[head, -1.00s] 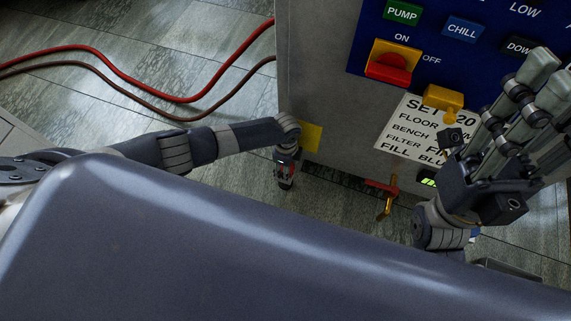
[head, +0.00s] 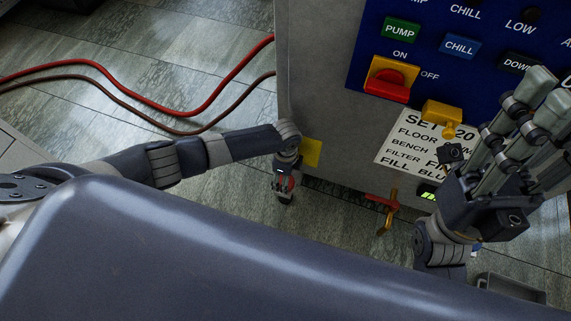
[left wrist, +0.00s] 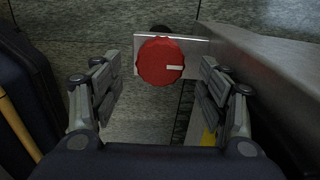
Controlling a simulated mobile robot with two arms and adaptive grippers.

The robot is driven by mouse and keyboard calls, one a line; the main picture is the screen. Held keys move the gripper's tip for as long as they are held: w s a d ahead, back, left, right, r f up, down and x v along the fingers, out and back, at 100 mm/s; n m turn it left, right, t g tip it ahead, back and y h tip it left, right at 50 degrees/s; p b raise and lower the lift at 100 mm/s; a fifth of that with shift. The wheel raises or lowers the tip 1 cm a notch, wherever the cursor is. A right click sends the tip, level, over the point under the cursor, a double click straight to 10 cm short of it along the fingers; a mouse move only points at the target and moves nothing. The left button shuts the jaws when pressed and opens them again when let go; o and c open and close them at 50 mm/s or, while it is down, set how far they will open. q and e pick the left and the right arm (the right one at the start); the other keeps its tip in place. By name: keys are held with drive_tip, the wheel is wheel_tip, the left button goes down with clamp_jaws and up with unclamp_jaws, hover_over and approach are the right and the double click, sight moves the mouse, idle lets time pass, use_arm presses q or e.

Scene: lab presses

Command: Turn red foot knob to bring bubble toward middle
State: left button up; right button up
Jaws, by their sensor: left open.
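The red foot knob (left wrist: 160,61), round with a white mark pointing right, sits on a pale plate low beside the cabinet. In the left wrist view it lies ahead of and between the spread fingers of my left gripper (left wrist: 160,82), with space on both sides. In the head view that gripper (head: 285,188) hangs at the cabinet's lower left corner and mostly hides the knob. A small bright green level vial (head: 428,192) shows low on the cabinet; its bubble is too small to read. My right gripper (head: 545,95) is raised before the panel; its finger opening is unclear.
The grey cabinet (head: 320,80) carries a blue panel with a red switch (head: 390,82), a yellow handle (head: 442,117) and a label sheet (head: 420,148). A red-and-yellow valve (head: 384,208) sticks out below. Red and brown hoses (head: 150,113) cross the floor at left.

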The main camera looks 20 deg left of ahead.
use_arm(q)
wheel_tip(320, 180, up, 8)
drive_tip(key=shift+r, duration=0.2)
drive_tip(key=shift+s, duration=0.1)
idle(0.6)
